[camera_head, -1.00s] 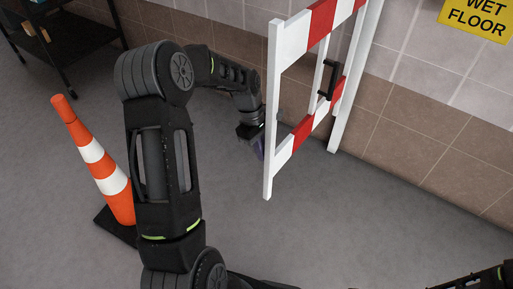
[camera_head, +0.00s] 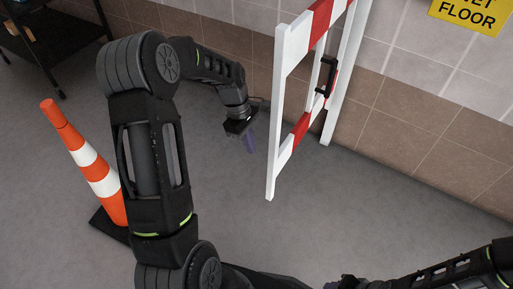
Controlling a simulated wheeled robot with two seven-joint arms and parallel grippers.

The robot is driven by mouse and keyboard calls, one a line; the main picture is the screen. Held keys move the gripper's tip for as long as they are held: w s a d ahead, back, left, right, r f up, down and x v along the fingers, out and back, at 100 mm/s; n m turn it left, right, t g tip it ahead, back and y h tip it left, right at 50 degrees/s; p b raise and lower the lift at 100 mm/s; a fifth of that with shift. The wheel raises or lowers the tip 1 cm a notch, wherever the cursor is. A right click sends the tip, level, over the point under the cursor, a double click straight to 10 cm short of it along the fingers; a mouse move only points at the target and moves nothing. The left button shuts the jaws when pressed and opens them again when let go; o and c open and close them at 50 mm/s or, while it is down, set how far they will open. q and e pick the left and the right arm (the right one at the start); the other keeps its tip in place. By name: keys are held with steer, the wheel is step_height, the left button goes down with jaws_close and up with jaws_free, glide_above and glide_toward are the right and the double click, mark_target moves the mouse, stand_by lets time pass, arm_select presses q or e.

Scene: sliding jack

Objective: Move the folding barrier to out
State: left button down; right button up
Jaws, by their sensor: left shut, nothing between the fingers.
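The folding barrier (camera_head: 280,110) is a white frame with red and white striped bars, standing out from the tiled wall. A black handle (camera_head: 326,77) is on its inner upright. My left gripper (camera_head: 250,142) is left of the barrier's near post, apart from it, pointing down. Its purple fingers are shut and empty. My right arm comes in at the lower right, and its gripper (camera_head: 338,284) is partly cut off by the bottom edge; its fingers cannot be made out.
An orange and white traffic cone (camera_head: 87,165) stands on a black base to the left of my left arm. A black shelf (camera_head: 50,38) is at the upper left. A yellow wet floor sign (camera_head: 475,12) is on the wall. The grey floor right of the barrier is clear.

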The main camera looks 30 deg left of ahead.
arm_select(q)
steer(key=p+v, duration=0.1)
steer(key=v, duration=0.7)
steer(key=shift+d+r, duration=0.2)
steer(key=shift+r, duration=0.05)
